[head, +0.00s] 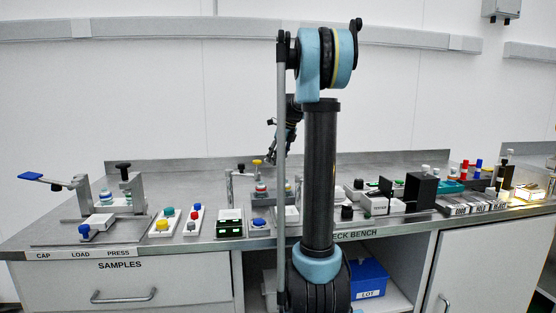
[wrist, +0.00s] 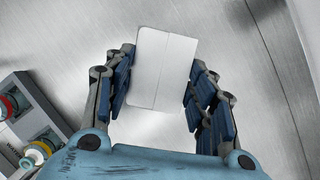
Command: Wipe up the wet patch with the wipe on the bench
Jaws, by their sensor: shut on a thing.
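My gripper (wrist: 162,62) is shut on a white rectangular pad, which looks like the wipe (wrist: 160,88), with a thin line down its middle. The pad lies between both fingers, over the brushed metal bench (wrist: 245,120). I cannot tell whether the pad touches the surface. In the head view, my gripper (head: 271,150) is small and dark over the back of the bench, partly behind my own arm, and the wipe cannot be made out there. I cannot make out the wet patch in either view; the pad and my arm hide part of the bench.
A button box (head: 163,222), a green-display unit (head: 229,223) and a press fixture (head: 102,222) stand at the left. Black and white devices (head: 421,187) and a teal tray (head: 447,186) stand at the right. In the wrist view, a grey fixture (wrist: 30,105) is at lower left.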

